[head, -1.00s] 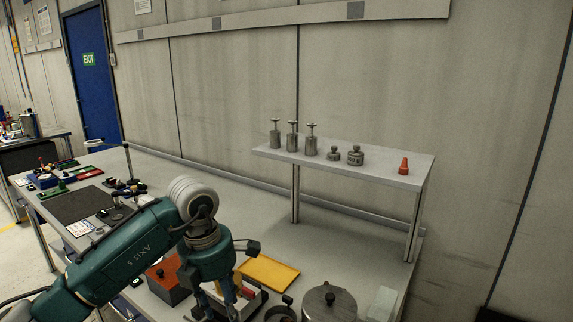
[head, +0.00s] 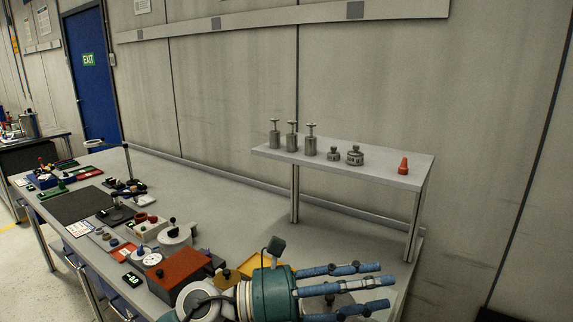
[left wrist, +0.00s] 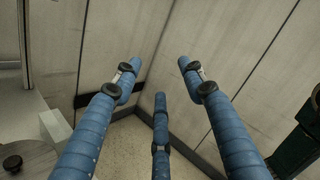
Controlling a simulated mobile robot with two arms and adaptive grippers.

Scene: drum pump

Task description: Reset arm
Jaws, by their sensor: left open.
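My left gripper (head: 352,289) is at the bottom of the head view, with its blue fingers spread and pointing right. It is open and empty. It is above the front part of the workbench and partly hides things there. In the left wrist view its three fingers (left wrist: 160,95) stand apart with nothing between them, against the wall and floor. The right gripper is not in view.
A raised shelf (head: 400,178) holds several metal weights (head: 311,140) and a red cone-shaped piece (head: 403,166). A red-topped box (head: 180,268) and yellow tray (head: 247,264) lie near my arm. The bench (head: 225,200) is clear behind them.

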